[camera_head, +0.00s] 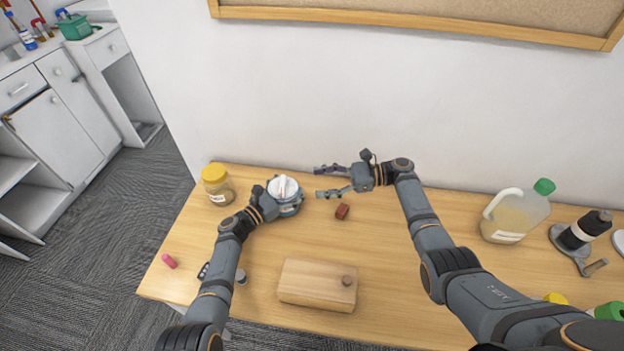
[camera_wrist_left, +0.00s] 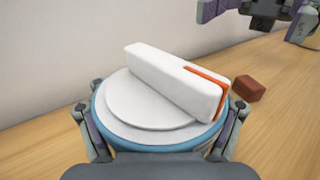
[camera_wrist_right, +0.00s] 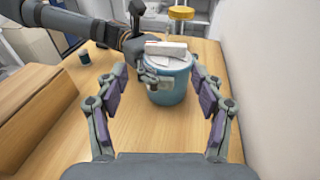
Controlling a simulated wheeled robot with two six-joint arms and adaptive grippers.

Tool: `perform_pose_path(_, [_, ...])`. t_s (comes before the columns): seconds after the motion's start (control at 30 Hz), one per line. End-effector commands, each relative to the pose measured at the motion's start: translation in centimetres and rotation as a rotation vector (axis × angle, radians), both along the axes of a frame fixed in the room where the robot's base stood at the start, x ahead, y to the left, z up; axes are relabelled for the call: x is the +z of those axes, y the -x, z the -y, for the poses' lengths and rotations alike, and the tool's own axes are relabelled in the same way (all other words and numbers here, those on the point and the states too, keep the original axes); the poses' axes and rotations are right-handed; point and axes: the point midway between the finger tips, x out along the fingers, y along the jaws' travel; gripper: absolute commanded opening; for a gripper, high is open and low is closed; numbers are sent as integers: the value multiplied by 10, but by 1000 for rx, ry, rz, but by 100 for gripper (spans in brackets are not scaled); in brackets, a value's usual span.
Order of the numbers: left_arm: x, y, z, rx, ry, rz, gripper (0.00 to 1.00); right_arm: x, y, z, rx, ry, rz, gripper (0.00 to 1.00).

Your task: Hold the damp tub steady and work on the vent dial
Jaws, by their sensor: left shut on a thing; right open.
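The damp tub (camera_head: 290,208) stands upright near the back of the table, a blue tub that also shows in the right wrist view (camera_wrist_right: 169,89). On its top is the vent dial (camera_head: 283,187), a white disc with a raised white bar and an orange stripe, seen close in the left wrist view (camera_wrist_left: 175,82). My left gripper (camera_head: 284,201) is shut around the tub's sides, fingers on both sides of the rim. My right gripper (camera_head: 325,182) is open and empty, to the right of the tub and apart from it, its fingers pointing toward it.
A red-brown block (camera_head: 342,211) lies right of the tub, below my right gripper. A yellow-lidded jar (camera_head: 217,187) stands to the left. A wooden box (camera_head: 318,284) lies in front. A jug with a green cap (camera_head: 514,215) and a dark bottle (camera_head: 585,230) stand right.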

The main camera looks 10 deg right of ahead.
Motion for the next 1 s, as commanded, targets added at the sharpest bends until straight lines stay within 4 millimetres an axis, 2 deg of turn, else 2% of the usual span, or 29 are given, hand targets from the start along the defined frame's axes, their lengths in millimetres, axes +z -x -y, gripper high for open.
perform_pose_path(0.03, [0,0,0,0,0,0,34,13,-3,-1,32,81,6,57])
perform_pose_path(0.23, [0,0,0,0,0,0,34,48,-14,18,21,467,-52,29])
perform_pose_path(0.33, [0,0,0,0,-1,-1,34,62,-19,30,-38,588,-76,16])
perform_pose_path(0.47, [0,0,0,0,0,0,34,69,-22,38,-80,651,-94,0])
perform_pose_path(0.67, [0,0,0,0,0,0,34,64,-23,33,-81,652,-97,0])
perform_pose_path(1.0, [0,0,0,0,0,0,34,17,-31,-15,-77,649,-97,0])
